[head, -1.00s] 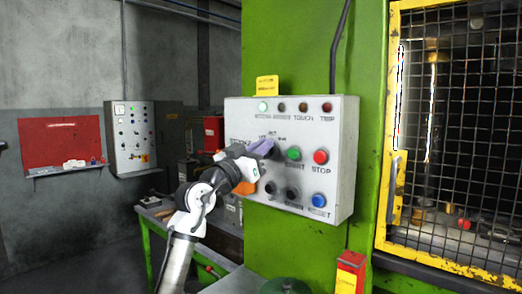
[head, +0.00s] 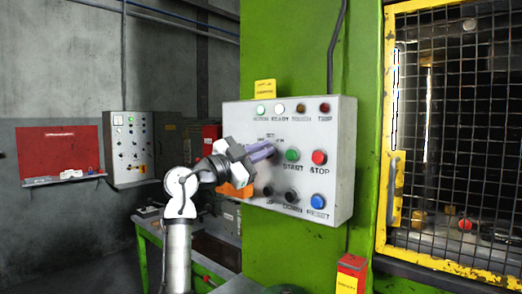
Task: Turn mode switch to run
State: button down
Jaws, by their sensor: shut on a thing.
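The control box (head: 330,132) is a light grey panel on the green press column, in the head view. My gripper (head: 268,151) reaches its face from the left, at the upper left knob position below the lamps. It is shut on the mode switch there. The fingers hide the knob, so its pointer direction cannot be seen. Small lettering for switch positions shows just above the fingers, too small to read surely.
The green START button (head: 292,154) and red STOP button (head: 319,157) sit right of my gripper. Black knobs (head: 291,196) and the blue RESET button (head: 318,201) are below. A yellow-framed mesh guard (head: 455,130) stands right. A red-yellow box (head: 350,273) is below.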

jog(key=shift+w+f+m+g, duration=0.15)
jog(key=shift+f+m+g, duration=0.15)
jog(key=shift+m, duration=0.1)
jog(key=c, duration=1.7)
grip_release()
jog(key=shift+o, duration=1)
jog(key=shift+w, duration=0.2)
jog(key=b+v, duration=0.4)
jog(key=v, duration=1)
jog(key=shift+s+d+r, duration=0.1)
